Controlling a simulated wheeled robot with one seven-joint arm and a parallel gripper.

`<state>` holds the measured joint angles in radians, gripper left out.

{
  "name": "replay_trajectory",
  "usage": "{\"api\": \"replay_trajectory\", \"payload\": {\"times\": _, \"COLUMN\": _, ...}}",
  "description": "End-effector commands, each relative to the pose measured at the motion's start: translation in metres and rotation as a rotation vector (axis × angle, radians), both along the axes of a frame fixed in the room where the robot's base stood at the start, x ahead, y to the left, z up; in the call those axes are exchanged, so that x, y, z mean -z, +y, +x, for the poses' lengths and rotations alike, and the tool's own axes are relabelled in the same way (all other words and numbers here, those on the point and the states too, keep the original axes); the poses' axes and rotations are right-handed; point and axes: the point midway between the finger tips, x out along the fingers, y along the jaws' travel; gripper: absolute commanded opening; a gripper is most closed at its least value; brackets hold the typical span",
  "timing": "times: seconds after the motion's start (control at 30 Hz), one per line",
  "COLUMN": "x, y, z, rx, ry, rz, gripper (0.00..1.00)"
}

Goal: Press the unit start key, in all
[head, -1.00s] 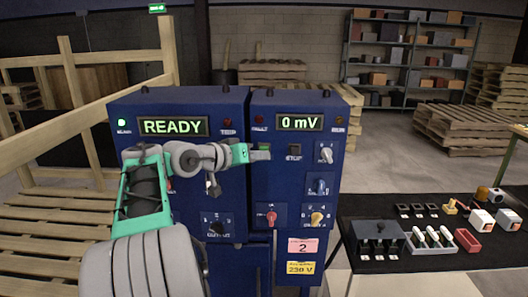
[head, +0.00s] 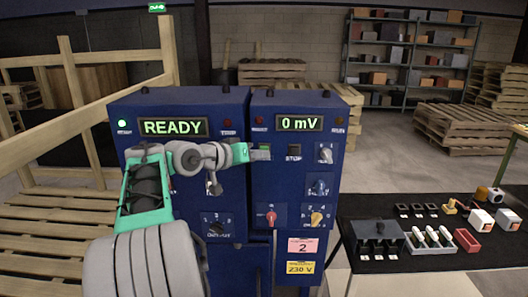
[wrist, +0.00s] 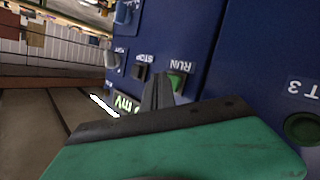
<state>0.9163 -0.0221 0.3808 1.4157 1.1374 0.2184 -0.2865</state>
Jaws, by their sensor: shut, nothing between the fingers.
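The green RUN key (wrist: 176,82) is on the blue cabinet front, just right of my fingertips in the wrist view. In the head view only a green edge of it (head: 264,147) shows above my gripper (head: 268,155). My gripper (wrist: 159,78) is shut and empty, its fingers pointing at the panel close to the key. I cannot tell whether they touch it. The dark STOP key (head: 294,150) is to the right of the gripper; it also shows in the wrist view (wrist: 138,72). The displays read READY (head: 173,127) and 0 mV (head: 299,123).
Knobs and switches sit below the keys, including a red knob (head: 271,218) and a yellow one (head: 317,218). A black table (head: 400,266) with small parts stands at the right. A wooden rail (head: 60,120) and pallets (head: 50,220) are at the left.

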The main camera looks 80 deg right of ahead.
Motion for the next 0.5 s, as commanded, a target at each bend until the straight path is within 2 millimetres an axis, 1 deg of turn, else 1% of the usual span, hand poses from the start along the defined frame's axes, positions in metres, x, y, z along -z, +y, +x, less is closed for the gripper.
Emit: {"api": "replay_trajectory", "payload": {"times": 0.5, "x": 0.0000, "y": -0.0048, "z": 0.0012, "rx": 0.000, "ry": 0.000, "rz": 0.001, "gripper": 0.00}}
